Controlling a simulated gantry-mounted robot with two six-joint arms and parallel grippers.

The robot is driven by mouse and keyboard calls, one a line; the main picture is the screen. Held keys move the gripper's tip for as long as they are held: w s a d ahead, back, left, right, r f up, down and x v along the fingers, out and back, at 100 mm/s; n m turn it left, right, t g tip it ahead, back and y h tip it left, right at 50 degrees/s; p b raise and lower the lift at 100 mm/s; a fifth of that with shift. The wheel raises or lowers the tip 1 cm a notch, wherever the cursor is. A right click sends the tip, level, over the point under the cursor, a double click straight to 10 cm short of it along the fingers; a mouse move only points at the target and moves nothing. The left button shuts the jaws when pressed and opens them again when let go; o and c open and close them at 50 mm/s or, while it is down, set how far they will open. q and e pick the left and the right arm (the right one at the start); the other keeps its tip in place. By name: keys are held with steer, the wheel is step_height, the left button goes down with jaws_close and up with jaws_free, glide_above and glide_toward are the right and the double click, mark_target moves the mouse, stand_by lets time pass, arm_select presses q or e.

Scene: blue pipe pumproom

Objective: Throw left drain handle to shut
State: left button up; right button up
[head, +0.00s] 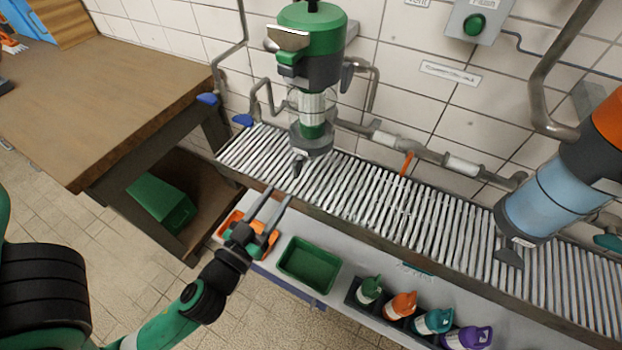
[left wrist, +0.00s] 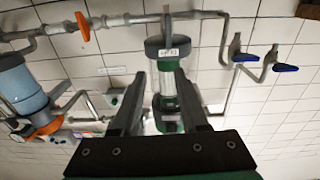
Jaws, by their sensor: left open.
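The left vessel (head: 313,60), green-topped with a clear section, hangs over the slatted rack. A short dark grey lever (head: 298,165) juts from its underside and looks like the left drain handle; whether it is open or shut I cannot tell. My left gripper (head: 277,196) is open and empty, in front of and below this lever and apart from it. In the left wrist view, which is upside down, the vessel (left wrist: 168,90) shows between and beyond the open fingers (left wrist: 160,78). My right gripper is not in view.
Blue-handled valves (head: 243,119) sit on pipes left of the vessel. A blue vessel (head: 550,195) stands at right. Below the slatted rack (head: 390,205), a shelf holds a green bin (head: 309,264), an orange bin (head: 230,224) and several bottles.

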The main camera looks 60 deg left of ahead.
mark_target(294, 169)
arm_select(q)
steer(key=w+a+p, duration=0.1)
steer(key=w+a, duration=0.1)
steer(key=w+a+f+p, duration=0.1)
steer(key=w+a+p, duration=0.2)
steer(key=w+a, duration=0.2)
steer(key=shift+f, duration=0.35)
steer(key=shift+w+a+f, duration=0.1)
steer(key=shift+w+a, duration=0.25)
steer(key=shift+w, duration=0.1)
jaws_close()
